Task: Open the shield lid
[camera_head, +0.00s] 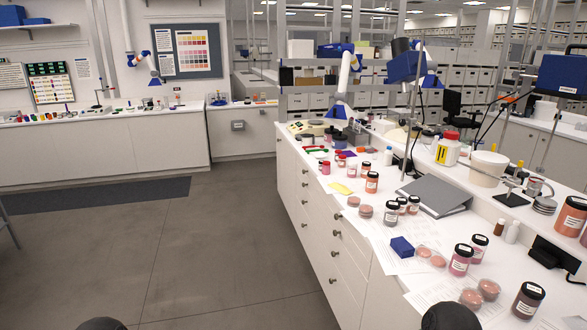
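I cannot pick out a shield or its lid with certainty in the head view. Neither gripper shows.
A long white bench (382,215) on the right carries several pigment jars, including a pink one (461,259) and a dark-lidded one (527,300), a grey binder (433,195) and a blue block (402,247). The grey floor (225,250) left of it is clear.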

